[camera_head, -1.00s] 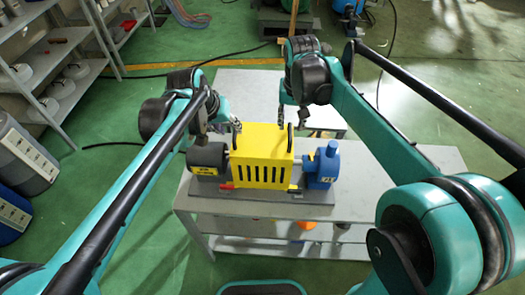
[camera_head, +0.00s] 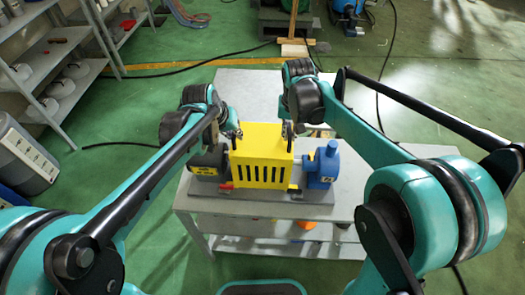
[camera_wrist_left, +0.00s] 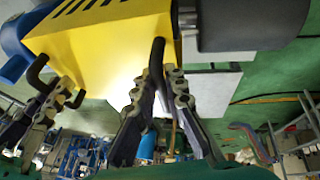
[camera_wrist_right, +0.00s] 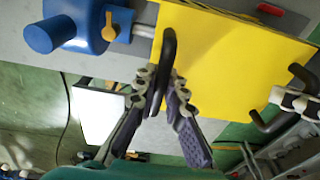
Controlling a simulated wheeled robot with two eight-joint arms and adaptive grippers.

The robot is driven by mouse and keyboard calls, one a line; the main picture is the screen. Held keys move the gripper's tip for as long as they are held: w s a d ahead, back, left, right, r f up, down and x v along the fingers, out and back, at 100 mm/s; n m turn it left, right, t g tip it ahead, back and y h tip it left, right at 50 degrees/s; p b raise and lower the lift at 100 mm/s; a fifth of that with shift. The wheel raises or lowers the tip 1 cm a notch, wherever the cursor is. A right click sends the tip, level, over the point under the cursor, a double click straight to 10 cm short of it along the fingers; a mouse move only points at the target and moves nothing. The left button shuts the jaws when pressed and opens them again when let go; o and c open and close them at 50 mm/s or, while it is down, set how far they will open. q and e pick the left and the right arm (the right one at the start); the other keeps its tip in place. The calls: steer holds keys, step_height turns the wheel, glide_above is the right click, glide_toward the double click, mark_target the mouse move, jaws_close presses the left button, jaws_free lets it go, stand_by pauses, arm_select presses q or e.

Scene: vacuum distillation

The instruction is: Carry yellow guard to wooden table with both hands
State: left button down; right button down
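The yellow guard (camera_head: 262,160) is a slotted box sitting on the machine on the grey bench, with a dark handle at each end. My left gripper (camera_head: 233,132) is at the left handle (camera_wrist_left: 157,55); its fingers stand apart on both sides of the handle in the left wrist view. My right gripper (camera_head: 292,128) is at the right handle (camera_wrist_right: 168,45); its fingers are close on both sides of the handle, and whether they press on it is unclear. The guard rests level. I cannot make out a wooden table.
A dark motor (camera_head: 208,162) and a blue pump (camera_head: 322,166) flank the guard on the grey bench (camera_head: 350,207). A pale tabletop (camera_head: 247,90) lies behind. Shelves (camera_head: 62,75) stand at the left. A wooden piece (camera_head: 294,47) is on the floor at the back.

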arm_select(q)
steer(key=shift+r, duration=0.1)
stand_by(0.5)
